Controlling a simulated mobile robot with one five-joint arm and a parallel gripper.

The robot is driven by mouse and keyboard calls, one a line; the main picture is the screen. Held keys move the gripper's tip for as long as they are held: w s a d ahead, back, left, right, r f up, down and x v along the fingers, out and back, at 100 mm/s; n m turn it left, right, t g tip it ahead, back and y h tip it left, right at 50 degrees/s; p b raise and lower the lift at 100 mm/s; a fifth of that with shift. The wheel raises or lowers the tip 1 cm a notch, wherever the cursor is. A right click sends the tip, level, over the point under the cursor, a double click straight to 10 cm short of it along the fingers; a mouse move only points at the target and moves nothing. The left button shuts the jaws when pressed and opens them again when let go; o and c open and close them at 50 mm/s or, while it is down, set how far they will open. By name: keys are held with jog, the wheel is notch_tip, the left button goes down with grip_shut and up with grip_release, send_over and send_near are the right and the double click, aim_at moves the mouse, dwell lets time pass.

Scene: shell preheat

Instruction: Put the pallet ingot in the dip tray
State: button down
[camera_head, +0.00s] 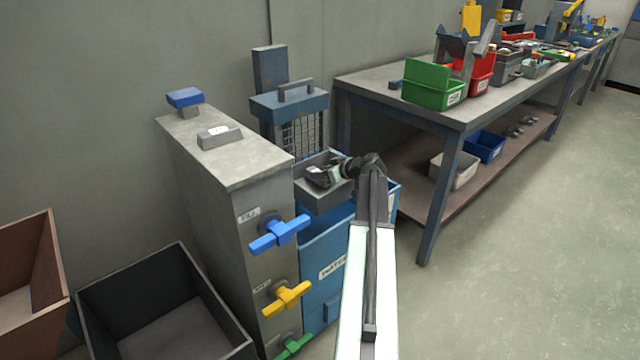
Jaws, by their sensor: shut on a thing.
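My gripper (326,176) is at the end of my arm, left of its dark wrist. It is shut on a small dark grey piece (318,177) with a pale mark, which looks like the pallet ingot; the fingers and wrist partly hide it. The gripper is directly over a grey box-like tray (322,198), which looks like the dip tray, at the front of the blue caged unit. I cannot tell whether the held piece touches the tray. Another grey block (219,136) with a white label lies on top of the grey cabinet.
The grey cabinet (205,200) with blue, yellow and green handles stands close left of the tray. The blue mesh cage (303,130) rises behind it. A workbench (400,85) with bins is at right. Open bins (165,310) stand lower left. The right floor is clear.

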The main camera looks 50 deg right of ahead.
jog(key=shift+f, duration=0.9)
jog(key=shift+r, duration=0.25)
jog(key=c, duration=0.9)
grip_release()
jog(key=p+v, duration=0.5)
jog(key=v, duration=0.6)
jog(key=shift+s+r+p, duration=0.1)
jog(key=shift+r+p, duration=0.1)
jog(key=shift+p, duration=0.1)
jog(key=shift+s, duration=0.35)
